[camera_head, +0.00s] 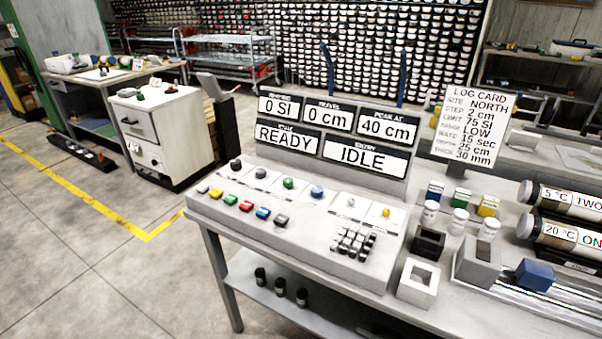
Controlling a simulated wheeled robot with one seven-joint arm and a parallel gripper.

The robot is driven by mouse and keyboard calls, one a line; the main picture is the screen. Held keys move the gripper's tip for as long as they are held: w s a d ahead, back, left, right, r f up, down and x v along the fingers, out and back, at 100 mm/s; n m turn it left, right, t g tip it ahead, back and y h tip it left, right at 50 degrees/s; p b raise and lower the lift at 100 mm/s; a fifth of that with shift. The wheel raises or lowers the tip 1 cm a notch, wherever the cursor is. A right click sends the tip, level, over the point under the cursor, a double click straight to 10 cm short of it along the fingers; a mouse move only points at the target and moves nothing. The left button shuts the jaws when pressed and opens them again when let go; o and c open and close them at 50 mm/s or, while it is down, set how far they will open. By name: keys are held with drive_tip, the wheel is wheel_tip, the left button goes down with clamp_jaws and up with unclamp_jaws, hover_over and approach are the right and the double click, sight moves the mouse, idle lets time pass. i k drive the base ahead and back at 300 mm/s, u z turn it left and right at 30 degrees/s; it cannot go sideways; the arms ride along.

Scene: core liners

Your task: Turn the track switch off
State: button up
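A grey control console (285,246) stands on the bench. Its upper row has dark knobs (235,164), a green knob (288,183), a blue knob (317,191), a small pale control (351,202) and a yellow one (386,212). A row of coloured buttons (246,206) lies in front, with a keypad (353,242) at the right. The small labels are unreadable, so I cannot tell which control is the track switch or its position. Displays behind read 0 SI, 0 cm, 40 cm, READY (286,138) and IDLE (363,156). My gripper is not in view.
Right of the console are a dark open box (428,243), a white open box (418,281), small jars, and a blue block (534,274) by metal rails. Labelled core tubes (570,200) lie farther right. A log card (473,127) stands behind.

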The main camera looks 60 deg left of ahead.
sight(236, 164)
drive_tip(key=u, duration=1.95)
